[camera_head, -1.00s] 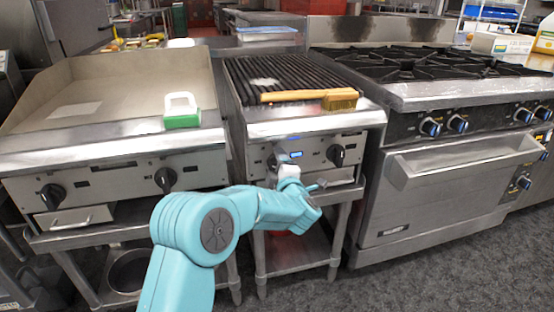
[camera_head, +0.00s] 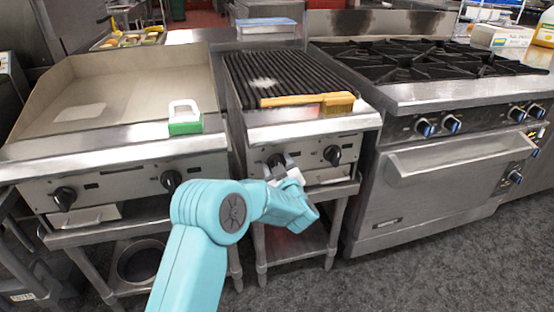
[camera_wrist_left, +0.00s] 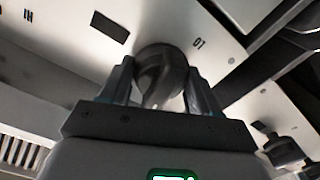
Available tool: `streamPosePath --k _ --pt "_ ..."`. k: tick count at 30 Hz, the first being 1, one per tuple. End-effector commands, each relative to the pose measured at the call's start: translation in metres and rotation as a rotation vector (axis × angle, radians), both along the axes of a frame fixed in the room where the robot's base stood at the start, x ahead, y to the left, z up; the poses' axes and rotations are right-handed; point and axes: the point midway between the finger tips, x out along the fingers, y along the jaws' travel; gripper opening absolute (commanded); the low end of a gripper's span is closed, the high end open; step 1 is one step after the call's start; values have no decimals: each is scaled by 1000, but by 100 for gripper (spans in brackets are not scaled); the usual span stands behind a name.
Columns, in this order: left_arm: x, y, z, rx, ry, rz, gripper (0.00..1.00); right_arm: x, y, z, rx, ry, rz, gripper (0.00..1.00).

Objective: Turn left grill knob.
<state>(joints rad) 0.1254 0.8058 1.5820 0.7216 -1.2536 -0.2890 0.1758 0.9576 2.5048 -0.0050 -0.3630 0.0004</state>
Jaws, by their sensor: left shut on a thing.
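The grill (camera_head: 300,122) with black grates stands in the middle of the head view. Its left knob (camera_head: 276,160) is black and partly hidden by my left gripper (camera_head: 280,168). In the left wrist view the knob (camera_wrist_left: 161,76) sits between the two fingers of my left gripper (camera_wrist_left: 160,88), which are shut on it. The grill's right knob (camera_head: 332,155) is in plain view with nothing touching it. My right gripper is not in view.
A wooden-handled brush (camera_head: 308,100) lies on the front of the grates. A griddle (camera_head: 120,133) with a green and white scraper (camera_head: 185,118) stands on the left. A range with burners and an oven door (camera_head: 450,185) stands on the right.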

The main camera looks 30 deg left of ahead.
Motion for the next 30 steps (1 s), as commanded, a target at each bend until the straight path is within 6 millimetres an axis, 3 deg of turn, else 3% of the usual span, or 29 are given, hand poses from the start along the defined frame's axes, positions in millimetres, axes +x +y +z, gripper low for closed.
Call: streamPosePath --k 9,28,29,30 --pt "1 0 1 93 111 0 31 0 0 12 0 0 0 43" --pt "1 0 0 121 142 0 31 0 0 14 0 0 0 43" --pt "1 0 0 121 141 0 71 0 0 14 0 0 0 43" --pt "1 0 0 121 141 0 72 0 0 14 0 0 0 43"
